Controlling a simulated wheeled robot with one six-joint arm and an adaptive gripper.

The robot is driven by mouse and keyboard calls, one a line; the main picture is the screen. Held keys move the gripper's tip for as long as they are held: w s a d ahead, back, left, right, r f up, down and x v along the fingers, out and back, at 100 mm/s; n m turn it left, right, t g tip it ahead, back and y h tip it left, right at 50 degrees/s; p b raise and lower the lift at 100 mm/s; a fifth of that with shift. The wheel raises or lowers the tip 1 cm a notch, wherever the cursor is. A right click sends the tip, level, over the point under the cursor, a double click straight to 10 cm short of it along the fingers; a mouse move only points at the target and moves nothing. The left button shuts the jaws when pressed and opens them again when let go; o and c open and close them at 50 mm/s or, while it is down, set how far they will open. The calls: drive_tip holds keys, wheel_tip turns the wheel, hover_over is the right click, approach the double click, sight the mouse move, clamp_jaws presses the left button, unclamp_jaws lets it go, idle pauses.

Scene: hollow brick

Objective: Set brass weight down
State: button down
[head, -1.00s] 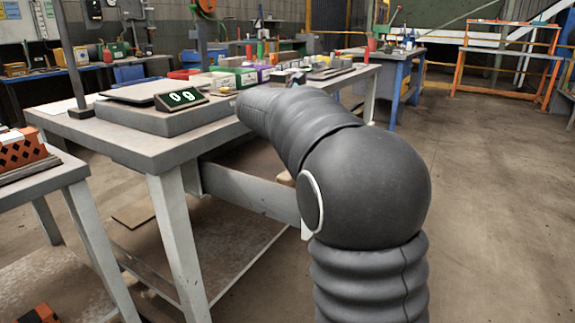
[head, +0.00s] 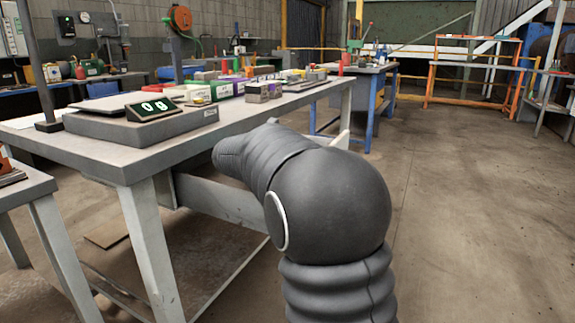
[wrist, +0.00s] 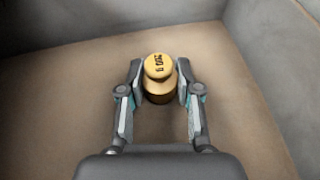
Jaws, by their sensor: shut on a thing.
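The brass weight (wrist: 158,69) is a small golden cylinder with a knobbed top and dark markings. In the wrist view it stands between the two fingers of my gripper (wrist: 159,80), which is shut on it from both sides. Below it is a tan-brown surface (wrist: 65,100) with dark grey walls (wrist: 280,50) around it. I cannot tell whether the weight's base touches that surface. In the head view my own arm hides the gripper and the weight.
A grey workbench (head: 130,160) stands at the left. On it are a scale (head: 150,124) with a lit display and several small coloured boxes (head: 225,88). A blue-legged table (head: 375,95) stands behind. The concrete floor (head: 470,190) at the right is clear.

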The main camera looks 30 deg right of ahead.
drive_tip(key=shift+f, duration=0.25)
drive_tip(key=shift+f, duration=0.1)
drive_tip(key=c, duration=0.8)
unclamp_jaws()
drive_tip(key=shift+f, duration=0.1)
drive_tip(key=shift+r, duration=0.45)
drive_tip(key=p+v, duration=0.1)
drive_tip(key=v, duration=1.1)
drive_tip(key=shift+r, duration=0.15)
